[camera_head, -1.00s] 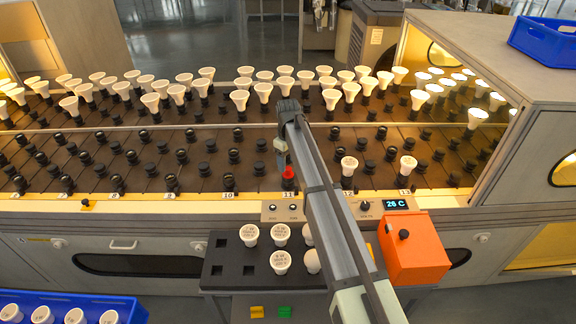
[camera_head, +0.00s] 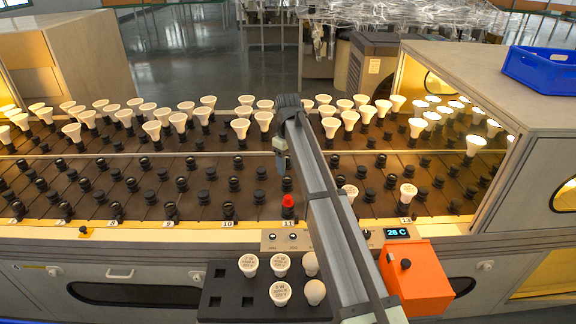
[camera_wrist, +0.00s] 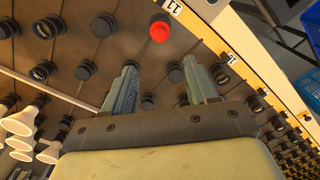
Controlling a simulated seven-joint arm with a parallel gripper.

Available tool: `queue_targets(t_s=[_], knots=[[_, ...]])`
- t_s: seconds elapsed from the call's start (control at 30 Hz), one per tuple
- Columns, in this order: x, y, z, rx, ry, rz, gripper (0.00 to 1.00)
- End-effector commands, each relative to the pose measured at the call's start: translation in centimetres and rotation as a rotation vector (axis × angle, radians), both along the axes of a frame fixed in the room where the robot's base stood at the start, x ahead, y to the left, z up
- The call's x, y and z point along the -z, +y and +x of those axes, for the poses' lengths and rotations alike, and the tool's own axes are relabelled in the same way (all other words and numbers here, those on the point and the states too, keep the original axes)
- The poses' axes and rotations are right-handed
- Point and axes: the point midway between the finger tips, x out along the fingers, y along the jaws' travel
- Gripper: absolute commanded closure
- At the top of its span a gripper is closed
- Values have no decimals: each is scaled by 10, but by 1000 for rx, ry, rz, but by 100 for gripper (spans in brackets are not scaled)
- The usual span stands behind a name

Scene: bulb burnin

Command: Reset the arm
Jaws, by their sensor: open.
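My gripper (camera_head: 281,165) hangs above the dark socket bed (camera_head: 130,170), near station 11. In the wrist view its two fingers (camera_wrist: 163,80) are spread apart with nothing between them. A red cap (camera_head: 288,201) sits on a socket by the number 11, below and in front of my gripper. The red cap also shows in the wrist view (camera_wrist: 160,31), beyond the fingertips and apart from them. My arm crosses the middle of the head view and hides part of the bed and the front panel.
A black tray (camera_head: 225,299) with several white bulbs (camera_head: 279,293) stands at the front. An orange box (camera_head: 415,284) with a black knob is right of my arm. Rows of white bulbs line the back. A cabinet with a blue crate (camera_head: 540,75) stands at right.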

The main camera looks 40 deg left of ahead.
Motion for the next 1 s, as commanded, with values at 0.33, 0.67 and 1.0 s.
queue_targets(t_s=[0.33, 0.67, 1.0], knots=[[0, 0, 0, 0, 0, 0, 42], [24, -65, 47, 159, -17, -38, 42], [81, -244, 138, 585, -69, -139, 42]])
